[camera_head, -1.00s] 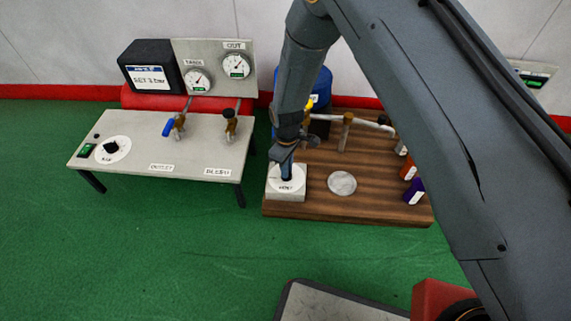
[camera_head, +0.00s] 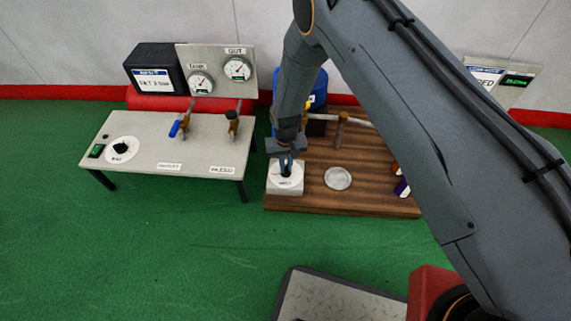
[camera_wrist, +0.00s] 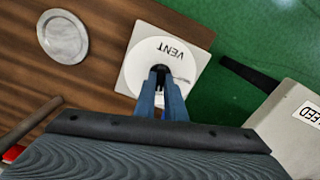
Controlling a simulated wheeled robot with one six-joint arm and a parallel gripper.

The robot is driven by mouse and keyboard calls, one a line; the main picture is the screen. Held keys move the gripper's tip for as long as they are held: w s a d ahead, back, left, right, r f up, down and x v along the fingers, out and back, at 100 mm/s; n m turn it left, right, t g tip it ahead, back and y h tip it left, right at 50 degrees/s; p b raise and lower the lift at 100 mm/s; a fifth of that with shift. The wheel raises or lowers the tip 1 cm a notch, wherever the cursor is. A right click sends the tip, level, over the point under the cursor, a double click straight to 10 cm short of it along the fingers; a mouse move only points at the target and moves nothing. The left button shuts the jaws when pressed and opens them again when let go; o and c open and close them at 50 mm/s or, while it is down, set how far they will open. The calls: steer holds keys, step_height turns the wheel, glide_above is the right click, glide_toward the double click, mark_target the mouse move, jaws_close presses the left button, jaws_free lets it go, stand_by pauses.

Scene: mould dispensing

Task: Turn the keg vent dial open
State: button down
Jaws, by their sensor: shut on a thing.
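The keg vent dial is a small dark knob (camera_wrist: 160,72) on a white round plate marked VENT (camera_wrist: 138,66). The plate sits on a pale square block, which also shows in the head view (camera_head: 287,188) at the front left of the wooden board. My gripper (camera_wrist: 162,84) is shut on the knob, its two blue fingers on either side of it from above. The fingers hide much of the knob. A blue keg (camera_head: 318,85) stands behind my arm, mostly hidden.
A grey bench (camera_head: 150,150) stands left of the board with a dial, a blue-handled valve (camera_head: 178,127), another valve and two gauges. A silver disc (camera_head: 338,178) lies on the board right of the block. Bottles at the board's right are partly hidden by my arm.

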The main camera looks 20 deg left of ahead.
mark_target(286, 169)
steer(key=shift+s+m, duration=0.1)
steer(key=shift+m, duration=0.5)
steer(key=c, duration=1.8)
jaws_free()
steer(key=shift+r+p, duration=1.4)
steer(key=shift+r, duration=2.5)
